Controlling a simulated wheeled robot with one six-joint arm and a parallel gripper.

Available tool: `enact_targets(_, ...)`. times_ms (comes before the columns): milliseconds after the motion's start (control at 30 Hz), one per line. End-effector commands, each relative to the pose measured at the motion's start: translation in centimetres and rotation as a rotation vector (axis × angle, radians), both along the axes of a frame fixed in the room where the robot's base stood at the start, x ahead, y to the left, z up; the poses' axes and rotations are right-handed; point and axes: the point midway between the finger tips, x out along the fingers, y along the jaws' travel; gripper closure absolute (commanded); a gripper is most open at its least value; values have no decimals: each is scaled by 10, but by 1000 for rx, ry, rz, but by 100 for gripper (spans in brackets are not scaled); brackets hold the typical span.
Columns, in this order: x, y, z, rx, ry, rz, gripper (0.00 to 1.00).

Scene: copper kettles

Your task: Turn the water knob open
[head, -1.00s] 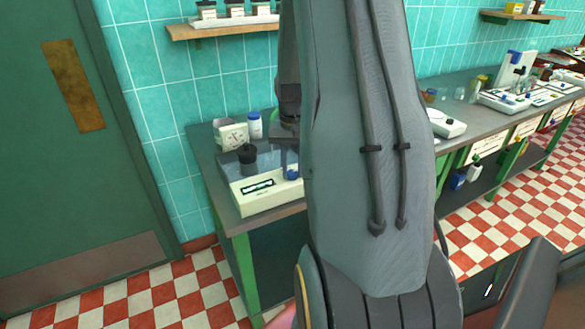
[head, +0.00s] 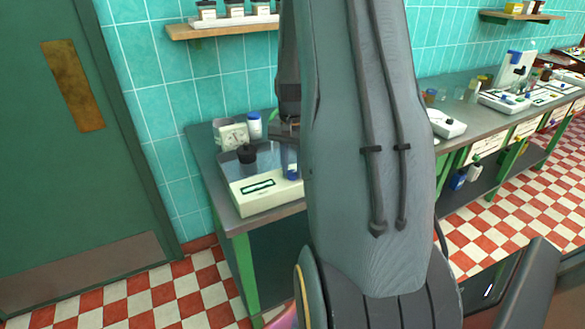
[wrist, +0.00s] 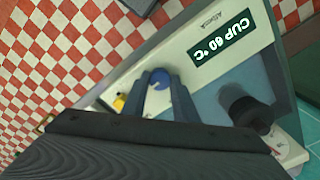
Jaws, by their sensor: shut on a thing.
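A white machine (head: 262,200) with a green display stands on the bench in the head view. It also shows in the wrist view (wrist: 205,35), where the display reads "CUP 60 °C". A round blue knob (wrist: 158,77) shows on its pale surface in the wrist view. My gripper (wrist: 160,84) is over it, with its two fingers on either side of the knob and shut on it. In the head view my gripper (head: 289,150) is at the machine's right end, partly hidden behind my arm. The knob's exact angle is hard to tell.
A black-topped part (head: 247,154) rises from the machine left of my gripper; it shows in the wrist view (wrist: 246,108). A dial scale (head: 232,135) and a blue-capped white bottle (head: 254,126) stand behind. A wall shelf (head: 222,30) hangs above.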

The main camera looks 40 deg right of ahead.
Motion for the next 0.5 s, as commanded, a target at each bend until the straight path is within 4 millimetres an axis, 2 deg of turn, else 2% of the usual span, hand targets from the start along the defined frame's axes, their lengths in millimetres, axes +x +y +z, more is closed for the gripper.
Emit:
enact_targets(67,1,-1,2,-2,-4,-1,96)
enact_targets(100,1,-1,2,-2,-4,-1,72)
enact_targets(200,1,-1,1,-2,-4,-1,55)
enact_targets(500,1,0,1,-1,-2,1,55)
